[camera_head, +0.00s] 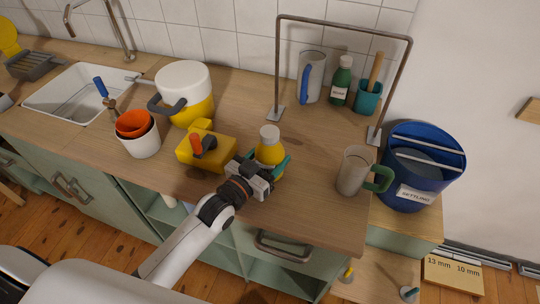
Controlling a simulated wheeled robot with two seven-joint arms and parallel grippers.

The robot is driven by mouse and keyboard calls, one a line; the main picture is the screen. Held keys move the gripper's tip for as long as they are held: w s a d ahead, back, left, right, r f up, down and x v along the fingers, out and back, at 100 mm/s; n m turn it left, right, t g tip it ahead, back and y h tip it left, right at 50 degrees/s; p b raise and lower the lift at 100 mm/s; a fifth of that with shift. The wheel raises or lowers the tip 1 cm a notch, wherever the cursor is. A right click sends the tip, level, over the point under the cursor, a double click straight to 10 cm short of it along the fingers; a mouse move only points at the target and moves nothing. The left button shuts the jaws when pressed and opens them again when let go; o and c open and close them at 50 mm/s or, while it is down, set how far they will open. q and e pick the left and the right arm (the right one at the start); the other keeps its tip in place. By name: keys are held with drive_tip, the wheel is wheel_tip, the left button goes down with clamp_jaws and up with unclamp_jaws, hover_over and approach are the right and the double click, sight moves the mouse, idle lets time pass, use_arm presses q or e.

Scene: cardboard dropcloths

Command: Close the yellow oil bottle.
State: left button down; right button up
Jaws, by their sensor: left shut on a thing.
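The yellow oil bottle (270,152) stands upright on the wooden counter (315,165), near its front edge. A white cap (270,133) sits on its top; I cannot tell whether it is fully tightened. My left gripper (268,167) reaches in from the front left and is shut on the bottle's lower body, with teal fingers on both sides. The fingers and wrist hide the bottle's lower part. My right gripper is not in view.
A metal frame (340,27) rises at the back right. A glass mug (353,170) and blue bucket (418,165) are at the right.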

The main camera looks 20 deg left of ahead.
use_arm(q)
drive_tip(key=shift+c, duration=1.8)
unclamp_jaws()
drive_tip(key=shift+f, duration=0.1)
drive_tip(key=v, duration=0.6)
drive_tip(key=b+v, duration=0.1)
drive_tip(key=v, duration=0.5)
drive_tip(key=shift+r, duration=0.25)
